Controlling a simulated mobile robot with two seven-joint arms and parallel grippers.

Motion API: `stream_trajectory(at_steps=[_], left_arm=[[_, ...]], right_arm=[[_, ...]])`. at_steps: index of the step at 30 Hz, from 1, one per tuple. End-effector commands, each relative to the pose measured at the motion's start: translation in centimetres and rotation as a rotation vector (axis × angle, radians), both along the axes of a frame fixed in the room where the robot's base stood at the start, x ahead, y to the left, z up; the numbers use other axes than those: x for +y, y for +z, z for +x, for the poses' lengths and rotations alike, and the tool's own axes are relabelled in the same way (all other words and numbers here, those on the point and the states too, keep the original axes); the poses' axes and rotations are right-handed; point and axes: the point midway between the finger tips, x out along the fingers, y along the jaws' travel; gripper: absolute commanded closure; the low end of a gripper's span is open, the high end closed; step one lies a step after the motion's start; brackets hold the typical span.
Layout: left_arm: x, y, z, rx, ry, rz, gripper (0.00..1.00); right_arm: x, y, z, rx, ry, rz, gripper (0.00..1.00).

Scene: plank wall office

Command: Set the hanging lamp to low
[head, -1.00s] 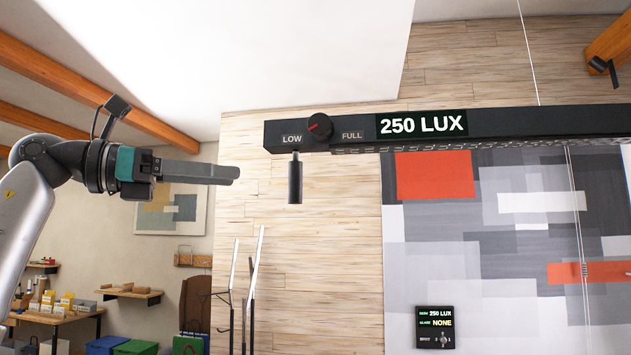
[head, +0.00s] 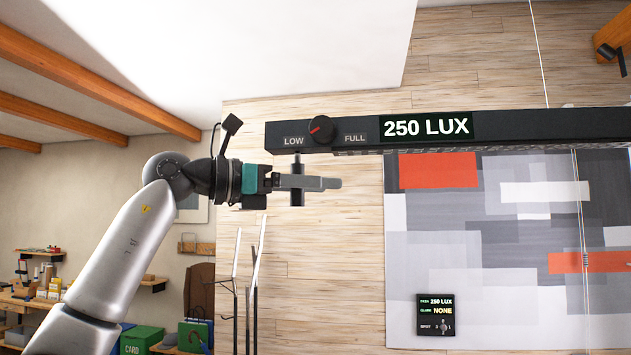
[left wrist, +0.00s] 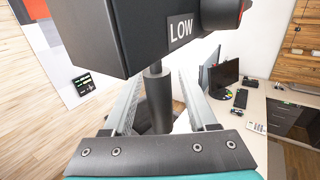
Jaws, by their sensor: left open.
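The hanging lamp (head: 540,125) is a long black bar with a display reading 250 LUX (head: 427,127). A round dark knob (head: 324,132) with a red mark on its left side sits between the labels LOW (head: 293,141) and FULL (head: 355,138). A black handle (head: 297,197) hangs on a thin stem below LOW. My left gripper (head: 328,183) is at the handle, its fingers crossing it in the head view. In the left wrist view the handle (left wrist: 157,100) stands between the two open fingers, with a gap visible on each side. My right gripper is not in view.
A small wall panel (head: 435,315) reads 250 LUX and NONE. Tall thin stands (head: 252,290) rise below my left gripper. Thin cables hang near the lamp's right part. A desk with a monitor (left wrist: 224,75) shows beyond the fingers in the left wrist view.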

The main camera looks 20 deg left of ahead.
Motion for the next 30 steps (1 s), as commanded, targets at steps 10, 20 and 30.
stream_trajectory(at_steps=[10,20,30], left_arm=[[-0.01,-0.03,0.02,0.001,0.000,-0.001,0.56],[0.01,-0.01,-0.01,0.000,0.000,0.000,0.94],[0.01,0.01,-0.01,0.000,0.000,0.000,1.00]], right_arm=[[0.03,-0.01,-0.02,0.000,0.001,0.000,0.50],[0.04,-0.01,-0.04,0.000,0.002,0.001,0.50],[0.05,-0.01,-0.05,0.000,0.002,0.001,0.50]])
